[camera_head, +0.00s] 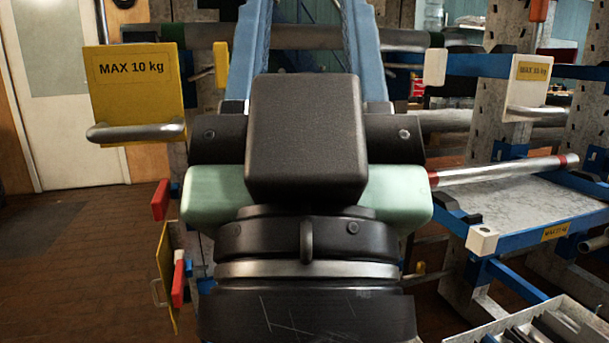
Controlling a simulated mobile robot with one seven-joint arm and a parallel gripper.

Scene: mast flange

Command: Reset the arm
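A large part of my arm fills the middle of the head view. It has a black round base with a metal ring, a black block with pale green parts at its sides, and two blue beams that rise out of the top of the picture. My gripper does not show, so I cannot see its fingers or whether it holds anything.
A yellow "MAX 10 kg" plate (138,92) with a grey bar stands at left. At right, a blue-edged rack (500,235) holds a red-banded tube (500,171); a metal tray (545,328) lies below. Brown floor (85,250) at left is clear.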

